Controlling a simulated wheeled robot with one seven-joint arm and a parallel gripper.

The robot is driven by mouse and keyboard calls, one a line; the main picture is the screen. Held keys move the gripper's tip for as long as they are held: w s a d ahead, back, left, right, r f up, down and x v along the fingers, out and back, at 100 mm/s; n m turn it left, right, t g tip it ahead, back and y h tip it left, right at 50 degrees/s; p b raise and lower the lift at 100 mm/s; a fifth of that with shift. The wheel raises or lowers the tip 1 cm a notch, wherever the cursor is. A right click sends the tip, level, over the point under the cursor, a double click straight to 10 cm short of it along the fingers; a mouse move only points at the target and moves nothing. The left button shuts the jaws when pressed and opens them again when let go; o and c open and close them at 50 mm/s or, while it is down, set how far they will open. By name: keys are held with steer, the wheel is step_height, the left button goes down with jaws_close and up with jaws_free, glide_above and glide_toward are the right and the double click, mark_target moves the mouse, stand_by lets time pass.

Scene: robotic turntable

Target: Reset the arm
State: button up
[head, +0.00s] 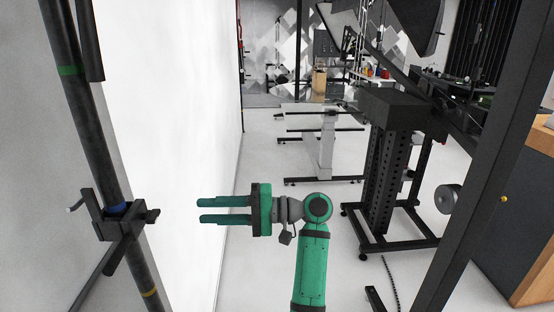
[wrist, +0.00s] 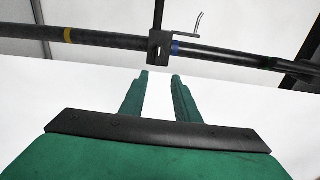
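My gripper (head: 199,210) is green and sits at the end of my green arm (head: 312,265), low in the middle of the head view. Its two fingers point left toward a white panel (head: 185,120). The fingers are parallel with a gap between them, and nothing is between them. In the wrist view the gripper (wrist: 160,73) also shows a clear gap between its fingers. Beyond the fingertips there is a dark pole (wrist: 105,40) with a black clamp (wrist: 159,47). The fingers look apart from the pole.
In the head view, the pole (head: 85,110) and clamp (head: 118,222) stand at the left. A black perforated stand (head: 383,175) on a wheeled base is right of my arm. A slanted dark beam (head: 485,150) and a wooden-topped cabinet (head: 535,215) are at the right. Open floor lies behind my gripper.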

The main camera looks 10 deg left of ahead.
step_height(320, 180, down, 26)
steer(key=w+d+r+m+t+h, duration=0.1)
steer(key=d+m+t+h, duration=0.1)
steer(key=m+t, duration=0.7)
steer(key=s+d+f+m+t+h, duration=0.1)
steer(key=s+d+f+t+h, duration=0.25)
steer(key=f, duration=0.45)
steer(key=s+d+f+t+h, duration=0.3)
steer(key=s+d+f, duration=0.15)
steer(key=f, duration=0.45)
steer(key=s+d+f+n+t+h, duration=0.1)
steer(key=s+d+f+h, duration=0.15)
steer(key=s+d, duration=0.5)
steer(key=s+d+f+t+h, duration=0.15)
steer(key=s+d+h, duration=0.25)
steer(key=s, duration=0.6)
steer(key=s+d+r+n+h, duration=0.1)
steer(key=s+d+r+n, duration=0.1)
steer(key=s+r, duration=0.4)
steer(key=s+d+r+n+t+h, duration=0.1)
steer(key=s+r+n, duration=0.3)
steer(key=s, duration=0.6)
step_height(320, 180, up, 3)
steer(key=shift+s+d+f+n+h, duration=0.1)
steer(key=shift+s+d+n+h, duration=0.25)
steer(key=shift+d, duration=0.25)
